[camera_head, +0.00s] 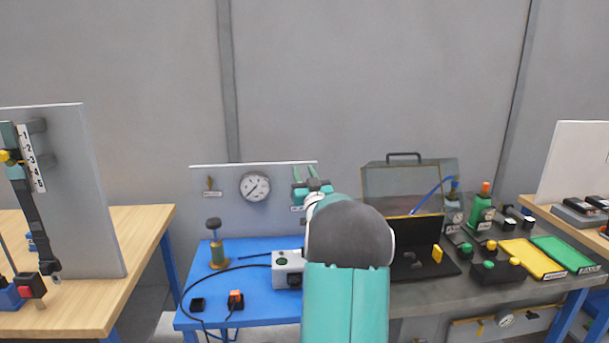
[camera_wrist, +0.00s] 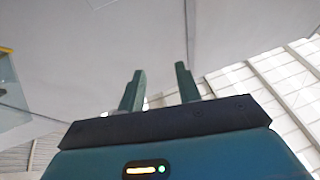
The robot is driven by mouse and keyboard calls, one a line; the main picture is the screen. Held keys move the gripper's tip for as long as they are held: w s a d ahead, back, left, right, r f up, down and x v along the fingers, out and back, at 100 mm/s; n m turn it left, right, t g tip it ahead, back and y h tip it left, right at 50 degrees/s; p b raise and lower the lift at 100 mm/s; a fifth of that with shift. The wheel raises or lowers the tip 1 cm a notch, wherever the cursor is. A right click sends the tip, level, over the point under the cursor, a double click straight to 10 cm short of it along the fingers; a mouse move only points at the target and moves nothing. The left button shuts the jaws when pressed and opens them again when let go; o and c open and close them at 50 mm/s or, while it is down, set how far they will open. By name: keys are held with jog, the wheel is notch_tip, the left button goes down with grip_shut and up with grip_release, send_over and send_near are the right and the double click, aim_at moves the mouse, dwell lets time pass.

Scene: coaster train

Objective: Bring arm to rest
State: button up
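My teal arm rises in the middle of the head view, over the right part of the blue table. My gripper (camera_head: 304,173) points upward in front of the white back panel, above the tabletop. In the wrist view its two green fingers (camera_wrist: 160,88) stand apart with nothing between them. The wrist view looks up at the wall and ceiling. My arm hides part of the blue table and of the bench to its right.
The blue table (camera_head: 255,262) holds a pump-like device (camera_head: 217,250), a grey box (camera_head: 287,266) and cables. A gauge (camera_head: 255,186) is on the panel. The dark bench at right carries a clear case (camera_head: 385,187), a green bottle (camera_head: 480,210), yellow (camera_head: 533,258) and green (camera_head: 565,252) trays. A wooden table (camera_head: 120,235) stands left.

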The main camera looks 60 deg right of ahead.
jog(key=shift+s+a+r, duration=0.25)
jog(key=shift+s+a, duration=0.1)
jog(key=shift+a, duration=0.05)
dwell(0.4)
jog(key=w+a+r+n+g+y, duration=0.15)
jog(key=w+a+y, duration=0.4)
jog(key=a, duration=0.95)
jog(key=w+a+n+g+y, duration=0.1)
jog(key=a+g, duration=0.2)
jog(key=a, duration=1.2)
jog(key=s+a+f+n+g+y, duration=0.1)
jog(key=s+a+f+g+y, duration=0.15)
jog(key=s+a, duration=0.45)
jog(key=s+a+f+n+g+y, duration=0.1)
jog(key=s+a+f+n+y, duration=0.15)
jog(key=a, duration=0.95)
jog(key=s+a+f+n+g+y, duration=0.1)
jog(key=s+a+f+g, duration=0.1)
jog(key=s+a, duration=0.3)
jog(key=s+a+f+g+y, duration=0.1)
jog(key=s+a+f, duration=0.3)
jog(key=s, duration=0.5)
jog(key=shift+s+a+f+n+g, duration=0.2)
jog(key=shift+a+f+n+g, duration=0.2)
jog(key=shift+g, duration=0.2)
